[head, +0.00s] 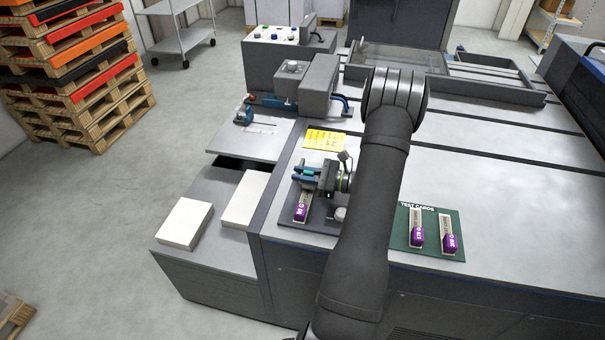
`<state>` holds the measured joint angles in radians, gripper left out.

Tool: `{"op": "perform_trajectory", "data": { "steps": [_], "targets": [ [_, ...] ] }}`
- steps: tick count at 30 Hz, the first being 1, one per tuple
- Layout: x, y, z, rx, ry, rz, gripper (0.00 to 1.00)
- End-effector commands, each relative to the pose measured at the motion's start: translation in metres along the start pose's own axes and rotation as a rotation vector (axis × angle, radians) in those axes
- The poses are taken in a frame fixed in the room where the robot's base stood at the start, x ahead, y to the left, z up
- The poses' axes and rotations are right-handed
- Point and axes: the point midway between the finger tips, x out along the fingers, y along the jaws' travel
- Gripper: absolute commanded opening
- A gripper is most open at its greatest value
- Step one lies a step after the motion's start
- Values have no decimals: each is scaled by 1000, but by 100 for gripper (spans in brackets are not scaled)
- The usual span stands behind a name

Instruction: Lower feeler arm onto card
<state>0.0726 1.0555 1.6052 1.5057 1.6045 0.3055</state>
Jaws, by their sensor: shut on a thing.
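My gripper (306,175), with blue fingers, is low over a dark plate (324,225) at the left front of the machine bed. It is shut on a small part, which I take to be the feeler arm; the fingers hide most of it. A card with a purple end label (301,212) lies on the dark plate, just below and in front of the fingers. Its far end is hidden under the gripper. I cannot tell whether the feeler arm touches the card.
A green mat (434,256) marked TEST CARDS holds two purple-ended cards (417,236) to the right. A yellow sheet (324,139) lies behind my gripper. A lower side table with white paper stacks (186,223) stands left. The bed to the right is mostly clear.

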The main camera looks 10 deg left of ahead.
Motion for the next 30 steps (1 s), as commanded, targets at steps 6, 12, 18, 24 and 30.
{"op": "perform_trajectory", "data": {
  "steps": [6,12,18,24,30],
  "targets": [
    [0,-3,2,-8,0,-5,25],
    [0,-2,1,-4,0,-3,35],
    [-3,-1,0,-2,0,-3,35],
    [-33,-2,0,-1,1,-7,35],
    [-82,-2,0,-2,1,-7,35]
  ]
}}
